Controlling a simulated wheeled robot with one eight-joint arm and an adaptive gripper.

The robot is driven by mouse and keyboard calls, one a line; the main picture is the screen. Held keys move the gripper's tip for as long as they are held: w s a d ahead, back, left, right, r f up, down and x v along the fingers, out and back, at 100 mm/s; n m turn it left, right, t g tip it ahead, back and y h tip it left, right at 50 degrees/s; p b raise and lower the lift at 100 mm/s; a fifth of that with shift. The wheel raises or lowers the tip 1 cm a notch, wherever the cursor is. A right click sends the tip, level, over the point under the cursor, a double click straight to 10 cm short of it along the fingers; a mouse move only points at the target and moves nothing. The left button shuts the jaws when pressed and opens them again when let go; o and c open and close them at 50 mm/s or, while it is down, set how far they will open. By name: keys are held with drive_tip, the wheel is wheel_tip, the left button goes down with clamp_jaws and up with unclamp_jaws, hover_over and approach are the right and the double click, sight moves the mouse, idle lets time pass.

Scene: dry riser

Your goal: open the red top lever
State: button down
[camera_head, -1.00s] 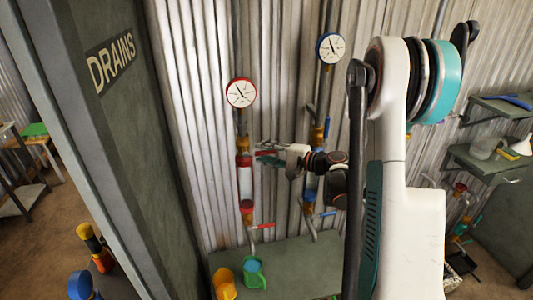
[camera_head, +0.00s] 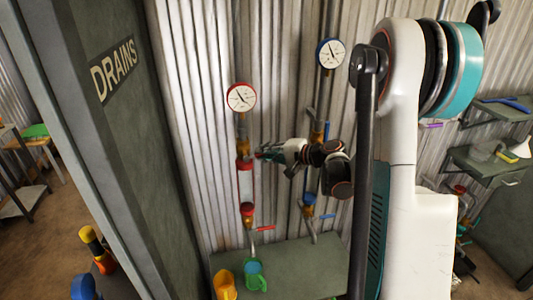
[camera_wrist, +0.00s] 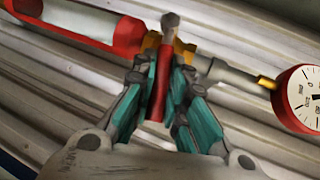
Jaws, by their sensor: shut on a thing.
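The red top lever (camera_wrist: 160,80) lies between the two teal fingers of my gripper (camera_wrist: 160,72) in the wrist view. My gripper is shut on it. The lever's bare metal end meets the brass valve (camera_wrist: 152,42), and the lever sticks out across the pipe line. In the head view my gripper (camera_head: 266,152) is at the upper valve (camera_head: 242,148) on the red-gauge pipe, above the clear red-ended tube (camera_head: 245,182). There the lever is mostly hidden by the fingers. The red gauge (camera_head: 241,97) is above; it also shows in the wrist view (camera_wrist: 303,98).
A lower valve with a red handle (camera_head: 265,228) is below the tube. A blue-gauge pipe (camera_head: 331,54) runs close on the right, behind my wrist. The DRAINS post (camera_head: 125,120) stands left.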

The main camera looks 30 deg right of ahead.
drive_tip(key=shift+w+a+r+n+g+h+p, duration=0.1)
drive_tip(key=shift+a+r+n+g+h+p, duration=0.2)
drive_tip(key=shift+r+n+g+h+p, duration=0.25)
drive_tip(key=shift+a+r+n+g+h+p, duration=0.3)
drive_tip(key=shift+r+n+h+p, duration=0.2)
drive_tip(key=shift+r, duration=0.2)
drive_tip(key=a+r+n+h, duration=0.1)
drive_tip(key=n+g+h+p, duration=0.1)
drive_tip(key=h, duration=0.1)
drive_tip(key=shift+w+a+r+g, duration=0.25)
drive_tip(key=shift+w+a+r, duration=0.05)
drive_tip(key=shift+a+r, duration=0.1)
drive_tip(key=shift+w+a+r+n+g+h, duration=0.1)
drive_tip(key=shift+a+r+n+g+h, duration=0.2)
drive_tip(key=shift+h, duration=0.3)
drive_tip(key=shift+w+a+r+n+g+h, duration=0.1)
drive_tip(key=shift+a+n+h, duration=0.05)
drive_tip(key=shift+a+h, duration=0.35)
drive_tip(key=shift+w+a+r+n+g+h, duration=0.1)
drive_tip(key=shift+w+a+n+g+h, duration=0.1)
drive_tip(key=shift+a+n+h, duration=0.4)
drive_tip(key=shift+w+a+n+g+h, duration=0.1)
drive_tip(key=shift+a+g+h, duration=0.1)
drive_tip(key=shift+h, duration=0.65)
drive_tip(key=c, duration=1.6)
unclamp_jaws()
